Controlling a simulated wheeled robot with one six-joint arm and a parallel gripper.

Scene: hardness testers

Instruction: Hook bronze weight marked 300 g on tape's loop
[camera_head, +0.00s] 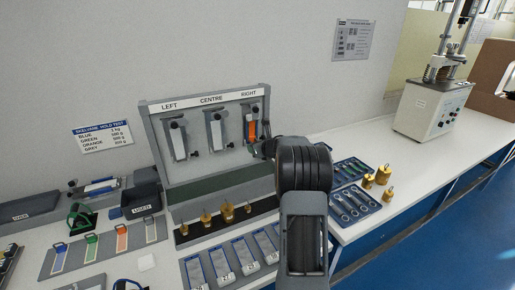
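An orange tape (252,130) hangs at the station under RIGHT on the grey test panel (158,135). Its lower end and any loop are hidden or too small to make out. Several bronze weights stand upright on a black strip in front of the panel, among them a left one (206,219) and a middle one (227,212). More brass-coloured weights (383,175) stand on the bench at the right. Their markings are too small to read. My arm rises in front of the panel's right side. Its links hide most of my gripper, and I cannot see the fingertips or anything held.
LEFT and CENTRE stations hold grey clamps. Colour-tabbed strips (122,238) and a dark box marked USED (142,196) lie at left. Blue trays (354,203) of metal parts lie right of my arm.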

